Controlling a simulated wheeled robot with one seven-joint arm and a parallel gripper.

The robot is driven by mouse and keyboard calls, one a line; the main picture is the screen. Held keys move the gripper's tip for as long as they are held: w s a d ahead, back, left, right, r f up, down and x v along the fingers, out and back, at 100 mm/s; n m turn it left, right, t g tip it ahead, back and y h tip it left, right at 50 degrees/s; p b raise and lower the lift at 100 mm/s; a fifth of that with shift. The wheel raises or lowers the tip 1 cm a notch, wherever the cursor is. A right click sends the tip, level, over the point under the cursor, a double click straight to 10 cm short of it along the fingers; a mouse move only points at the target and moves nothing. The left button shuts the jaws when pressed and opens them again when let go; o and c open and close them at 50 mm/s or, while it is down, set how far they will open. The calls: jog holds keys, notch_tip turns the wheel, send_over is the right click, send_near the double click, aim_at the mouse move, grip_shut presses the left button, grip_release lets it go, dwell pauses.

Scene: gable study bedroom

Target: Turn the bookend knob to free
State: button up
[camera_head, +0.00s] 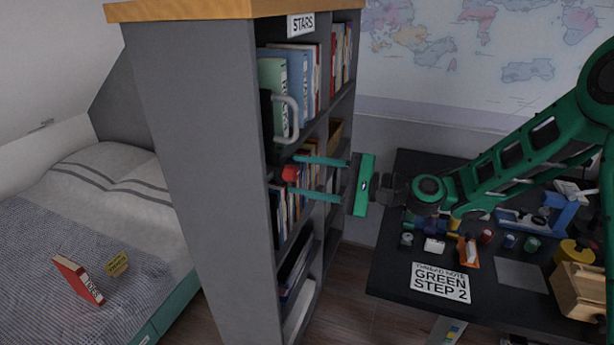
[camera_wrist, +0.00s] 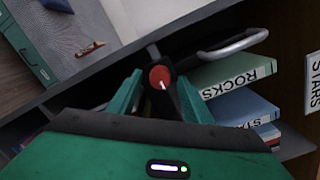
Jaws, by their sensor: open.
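The round red bookend knob (camera_head: 290,174) sits at the open front of the grey bookcase, just below the upper shelf. In the wrist view the knob (camera_wrist: 160,77) shows a white pointer line. The black bookend (camera_head: 267,115) has a pale metal loop handle (camera_head: 287,118), which also shows in the wrist view (camera_wrist: 235,45). My green gripper (camera_head: 296,176) is open, pointing at the bookcase. Its fingertips lie on either side of the knob, above and below it in the head view. I cannot tell whether they touch it. No free or locked marking is readable.
A green ROCKS book (camera_wrist: 235,77) and a blue STARS book (camera_wrist: 240,110) stand beside the bookend. The bookcase side (camera_head: 195,150) is at the left. A black desk (camera_head: 390,270) with small items and a note (camera_head: 440,283) is at the right. A red book (camera_head: 78,280) lies on the bed.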

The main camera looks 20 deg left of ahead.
jog(key=c, duration=1.1)
jog(key=shift+o, duration=0.2)
jog(key=shift+n, duration=0.3)
jog(key=n, duration=0.8)
jog(key=shift+n+h, duration=0.3)
jog(key=n, duration=0.4)
jog(key=shift+s+t, duration=0.1)
jog(key=shift+t, duration=0.2)
jog(key=shift+f+n, duration=0.15)
jog(key=shift+n, duration=1.85)
